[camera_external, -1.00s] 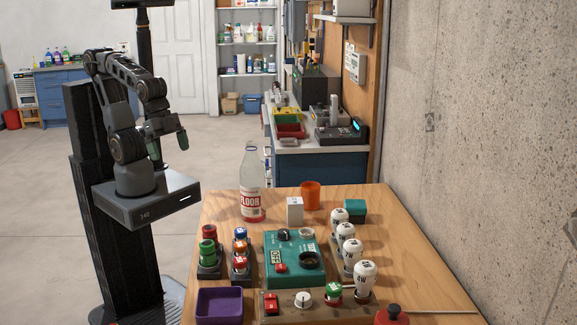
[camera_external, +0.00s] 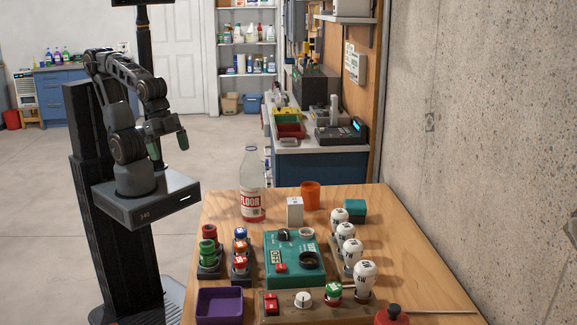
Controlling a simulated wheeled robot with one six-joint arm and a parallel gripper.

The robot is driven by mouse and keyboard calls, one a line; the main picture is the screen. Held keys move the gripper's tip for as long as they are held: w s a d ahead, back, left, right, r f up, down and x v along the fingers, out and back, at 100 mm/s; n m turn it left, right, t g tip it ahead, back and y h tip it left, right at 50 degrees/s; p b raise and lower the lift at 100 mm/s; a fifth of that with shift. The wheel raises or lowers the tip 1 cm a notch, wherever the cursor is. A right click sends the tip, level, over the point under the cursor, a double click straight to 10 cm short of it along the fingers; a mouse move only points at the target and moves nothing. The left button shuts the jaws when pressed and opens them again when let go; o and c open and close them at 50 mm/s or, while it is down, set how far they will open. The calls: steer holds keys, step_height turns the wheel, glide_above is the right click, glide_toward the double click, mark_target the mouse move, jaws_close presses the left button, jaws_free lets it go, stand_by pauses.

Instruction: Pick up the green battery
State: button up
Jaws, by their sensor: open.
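A plain green cylinder (camera_external: 208,250), which looks like the green battery, stands upright in a dark holder at the left of the wooden table. A red-topped cylinder (camera_external: 209,232) stands just behind it. My gripper (camera_external: 168,143) has green fingers, is open and empty, and hangs in the air left of the table, well apart from both green pieces.
Blue and red cylinders (camera_external: 240,252) stand right of the green one. A purple tray (camera_external: 219,305) lies in front. A teal tester box (camera_external: 291,262), white bulbs (camera_external: 347,231) and a tall bottle (camera_external: 252,190) crowd the wooden table (camera_external: 420,270). Its right side is mostly clear.

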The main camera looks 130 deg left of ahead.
stand_by(0.3)
steer(key=c, duration=0.6)
steer(key=shift+o, duration=0.2)
